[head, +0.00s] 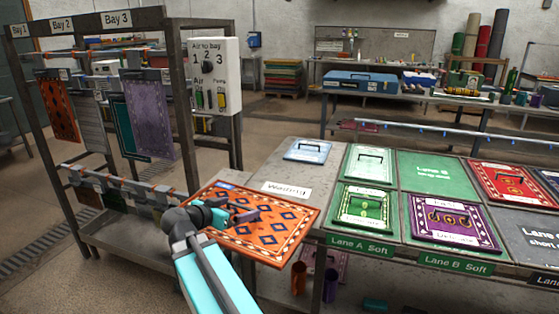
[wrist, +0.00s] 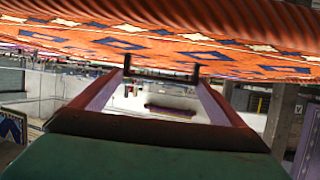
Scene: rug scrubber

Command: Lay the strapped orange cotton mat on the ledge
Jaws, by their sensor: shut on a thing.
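The orange mat (head: 275,238), patterned with blue diamonds and cream motifs, is in the head view at the front left end of the grey table. My gripper (head: 243,215) is over its middle and shut on its strap. In the wrist view the mat (wrist: 230,55) spans the top of the picture, and the dark strap (wrist: 160,76) lies between the fingertips. The mat looks flat and slightly tilted. The grey ledge (head: 308,177) with the "Waiting" label (head: 287,190) is just behind it. I cannot tell whether the mat touches the ledge.
A small blue mat (head: 307,150) lies at the back of the ledge. Green, red and purple mats fill marked lanes to the right. A rack (head: 180,90) with hanging mats and a white control panel (head: 215,75) stands close on the left. Bare ledge shows around the label.

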